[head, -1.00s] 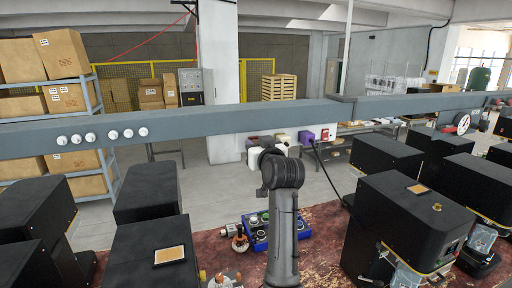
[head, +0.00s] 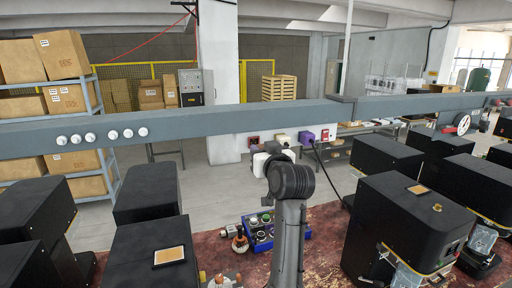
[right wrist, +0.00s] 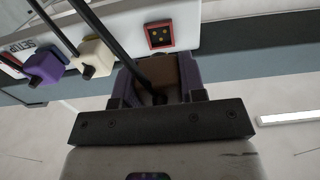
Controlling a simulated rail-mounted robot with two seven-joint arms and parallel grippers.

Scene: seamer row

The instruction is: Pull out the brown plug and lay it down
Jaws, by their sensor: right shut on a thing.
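The brown plug (right wrist: 164,72) sits between the two fingers of my right gripper (right wrist: 158,78), which is shut on it. A black cable runs from the plug up and to the left in the right wrist view. The red-framed socket (right wrist: 160,35) has a bare face with its contacts showing, and the plug is apart from it. In the head view the red socket (head: 252,141) shows on the wall unit, and my right gripper (head: 262,161) is below it, partly hidden by my arm. The brown plug is hidden there. My left gripper is not in view.
A white plug (right wrist: 93,58) and a purple plug (right wrist: 46,66) sit in the same panel (right wrist: 205,30), with black cables. Black machines (head: 410,215) stand on both sides.

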